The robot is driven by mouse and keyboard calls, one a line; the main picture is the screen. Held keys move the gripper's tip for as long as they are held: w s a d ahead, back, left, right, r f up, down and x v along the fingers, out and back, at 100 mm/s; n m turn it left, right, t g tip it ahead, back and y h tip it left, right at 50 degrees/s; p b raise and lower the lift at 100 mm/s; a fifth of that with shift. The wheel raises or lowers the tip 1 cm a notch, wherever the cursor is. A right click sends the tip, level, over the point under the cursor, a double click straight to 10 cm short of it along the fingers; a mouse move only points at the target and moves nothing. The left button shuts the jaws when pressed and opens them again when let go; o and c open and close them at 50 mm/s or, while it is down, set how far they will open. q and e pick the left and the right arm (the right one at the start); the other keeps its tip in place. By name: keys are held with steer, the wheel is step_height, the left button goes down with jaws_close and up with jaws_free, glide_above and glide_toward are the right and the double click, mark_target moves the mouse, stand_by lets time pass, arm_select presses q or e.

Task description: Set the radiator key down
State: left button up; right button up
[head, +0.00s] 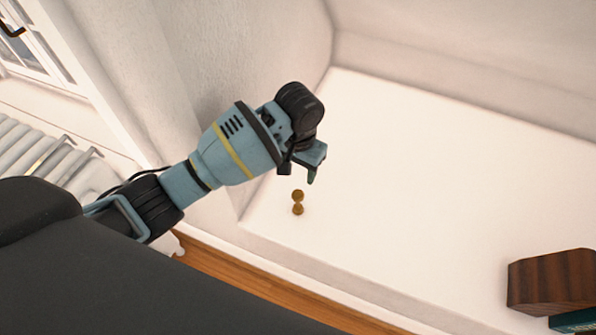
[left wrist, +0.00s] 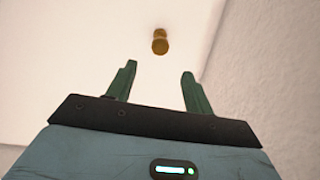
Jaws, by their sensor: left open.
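The radiator key (head: 298,203) is a small brass piece with two rounded ends. It rests on the white ledge (head: 400,210), near the ledge's front left part. In the left wrist view the key (left wrist: 160,41) lies ahead of the fingertips, apart from both. My left gripper (head: 312,176) is just above and beside the key in the head view. Its two green fingers (left wrist: 157,70) are spread with nothing between them. My right gripper is in neither view.
A dark wooden block (head: 552,281) stands at the right of the ledge, with a teal item (head: 573,321) below it. A wall rises beside my left gripper. A white radiator (head: 40,155) and a window (head: 35,50) are at the left. The ledge's middle is clear.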

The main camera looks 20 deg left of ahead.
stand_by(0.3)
arm_select(q)
steer(key=s+d+f+h, duration=0.1)
steer(key=s+f, duration=0.2)
steer(key=f, duration=0.1)
steer(key=s+d+f, duration=0.1)
steer(key=s+f, duration=0.2)
steer(key=s+d+f+t+h, duration=0.1)
steer(key=s+d+f, duration=0.1)
steer(key=s+f, duration=0.1)
steer(key=shift+s+f+h, duration=0.15)
steer(key=shift+f+h, duration=0.15)
steer(key=shift+f, duration=0.5)
steer(key=s+f+t+h, duration=0.1)
steer(key=s+f, duration=0.2)
steer(key=s, duration=0.2)
steer(key=s+f+t, duration=0.1)
steer(key=s+f, duration=0.2)
steer(key=s, duration=0.3)
steer(key=s+a+r+t, duration=0.1)
steer(key=s+a, duration=0.3)
steer(key=s, duration=0.7)
steer(key=s+a+r+t+y, duration=0.1)
steer(key=s+a, duration=0.3)
steer(key=s, duration=0.7)
steer(key=shift+r+t+y, duration=0.3)
steer(key=shift+r+t, duration=0.1)
steer(key=shift+t, duration=0.4)
